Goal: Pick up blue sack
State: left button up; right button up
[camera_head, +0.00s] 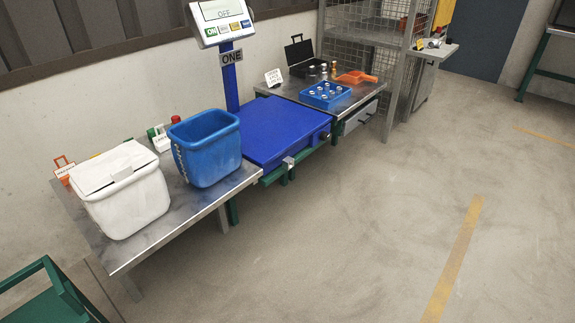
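The blue thing that best fits the task's blue sack is an open-topped blue container (207,153). It stands upright on the metal table (158,232), left of the blue scale platform (281,130). It looks more like a stiff bin than a soft sack, with what may be a chain down its left side. Its inside is mostly hidden. Neither of my grippers is in view, and nothing is seen touching the container.
A white lidded container (126,193) stands close left of the blue one. The scale display (221,20) rises on a post behind. A blue tray (325,95) sits on the farther table. A green frame (55,300) is at bottom left. The floor in front is clear.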

aim_at(206, 147)
jog(key=u, duration=0.1)
jog(key=k, duration=0.35)
jog(key=z, duration=0.4)
jog(key=i, duration=1.45)
jog(key=u, duration=1.25)
